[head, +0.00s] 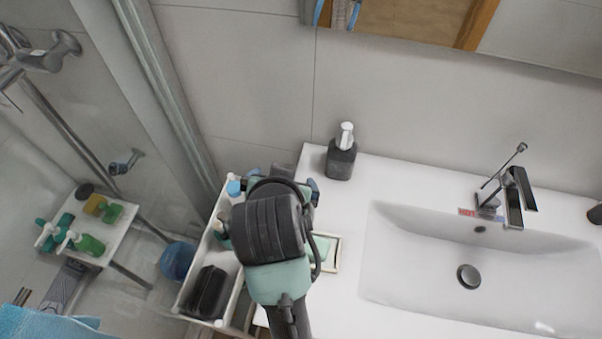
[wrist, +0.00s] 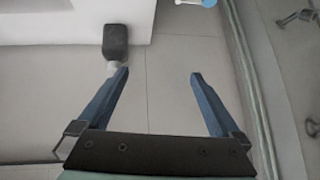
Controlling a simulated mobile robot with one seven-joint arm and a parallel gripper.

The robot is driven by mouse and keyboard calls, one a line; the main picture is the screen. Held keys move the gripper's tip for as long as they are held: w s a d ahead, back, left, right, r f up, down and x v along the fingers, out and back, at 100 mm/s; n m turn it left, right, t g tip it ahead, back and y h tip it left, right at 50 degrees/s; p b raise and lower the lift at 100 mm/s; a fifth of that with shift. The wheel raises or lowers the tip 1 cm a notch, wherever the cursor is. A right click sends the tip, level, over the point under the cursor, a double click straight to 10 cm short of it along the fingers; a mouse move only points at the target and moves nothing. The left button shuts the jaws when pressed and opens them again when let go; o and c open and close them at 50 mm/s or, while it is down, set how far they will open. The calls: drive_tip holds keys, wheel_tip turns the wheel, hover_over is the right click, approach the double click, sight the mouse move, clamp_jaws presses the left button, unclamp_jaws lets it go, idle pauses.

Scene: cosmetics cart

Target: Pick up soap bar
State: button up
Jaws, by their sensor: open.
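A pale green soap bar (head: 322,249) lies in a small cream-rimmed dish (head: 334,265) on the white counter, left of the sink. My arm hides part of both in the head view. The soap bar does not show in the wrist view. My gripper (wrist: 158,76) is open and empty in the wrist view, its two blue fingers spread over a background of wall tiles. In the head view my wrist covers most of the gripper, which is above the counter's left end, up and left of the dish.
A dark pump bottle (head: 341,157) stands at the counter's back and also shows in the wrist view (wrist: 116,42). The sink (head: 430,250) and faucet (head: 515,195) are to the right. A white cart (head: 186,297) with bottles and a black item stands left, beside the shower frame.

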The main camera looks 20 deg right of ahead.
drive_tip(key=s+d+f+m+g+p, duration=0.15)
drive_tip(key=s+f+g, duration=0.25)
drive_tip(key=s+f, duration=0.45)
hover_over(313, 244)
drive_tip(key=s+a, duration=0.1)
drive_tip(key=s, duration=0.1)
drive_tip(key=shift+g, duration=0.3)
drive_tip(key=f, duration=0.5)
drive_tip(key=shift+w+f, duration=0.15)
drive_tip(key=shift+w, duration=0.1)
drive_tip(key=shift+a+p+x, duration=0.15)
drive_tip(key=shift+p+x, duration=0.15)
drive_tip(key=shift+x, duration=1.2)
drive_tip(key=shift+a+p+x, duration=0.1)
drive_tip(key=shift+p+x, duration=0.2)
drive_tip(key=shift+x, duration=1.2)
drive_tip(key=shift+s+f, duration=0.1)
drive_tip(key=shift+s, duration=0.05)
drive_tip(key=c, duration=1.1)
